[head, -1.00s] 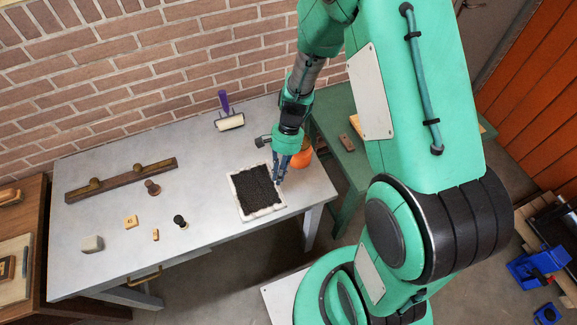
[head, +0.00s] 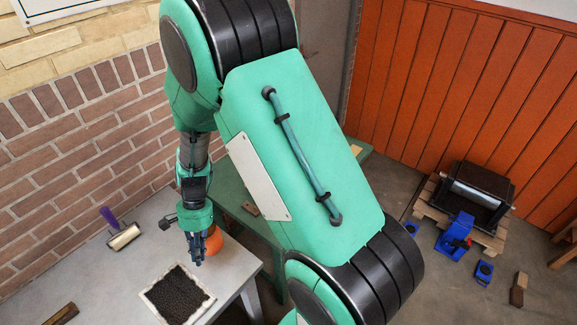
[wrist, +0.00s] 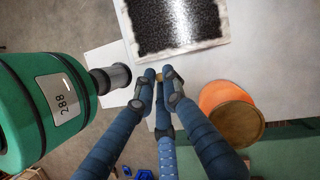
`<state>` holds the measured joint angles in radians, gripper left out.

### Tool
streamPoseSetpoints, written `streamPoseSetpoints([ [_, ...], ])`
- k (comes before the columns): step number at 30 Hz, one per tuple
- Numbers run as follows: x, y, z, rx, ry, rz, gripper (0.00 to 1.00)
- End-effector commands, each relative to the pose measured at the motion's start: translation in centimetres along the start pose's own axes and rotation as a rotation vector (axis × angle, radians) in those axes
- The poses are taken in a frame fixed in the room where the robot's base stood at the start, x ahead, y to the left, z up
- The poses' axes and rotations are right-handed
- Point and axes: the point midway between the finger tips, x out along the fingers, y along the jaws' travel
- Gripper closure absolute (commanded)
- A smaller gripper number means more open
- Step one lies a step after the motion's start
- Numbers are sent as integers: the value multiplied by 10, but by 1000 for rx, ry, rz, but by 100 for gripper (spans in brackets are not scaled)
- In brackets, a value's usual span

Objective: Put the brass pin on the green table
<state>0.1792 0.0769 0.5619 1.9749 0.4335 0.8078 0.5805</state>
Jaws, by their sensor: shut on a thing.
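My gripper (head: 197,262) is above the grey table, near the far right corner of the tray of black grains. In the wrist view its blue fingers (wrist: 160,82) are closed together. A small brass-coloured bit, which I take to be the brass pin (wrist: 159,76), shows between the fingertips; most of it is hidden. The green table (head: 228,183) stands to the right of the grey table, partly covered by my arm. A green surface also shows at the lower right of the wrist view (wrist: 292,148).
The white-rimmed tray (head: 152,300) lies on the grey table (head: 132,262). An orange round thing (head: 215,241) stands right beside my gripper, towards the green table. A brown block (head: 250,208) lies on the green table.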

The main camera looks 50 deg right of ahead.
Motion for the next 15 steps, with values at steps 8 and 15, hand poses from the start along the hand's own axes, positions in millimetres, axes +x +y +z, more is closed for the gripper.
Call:
streamPoseSetpoints([
  [8,-17,16,-48,311,6,-137,100],
  [15,-33,34,-88,569,6,-251,100],
])
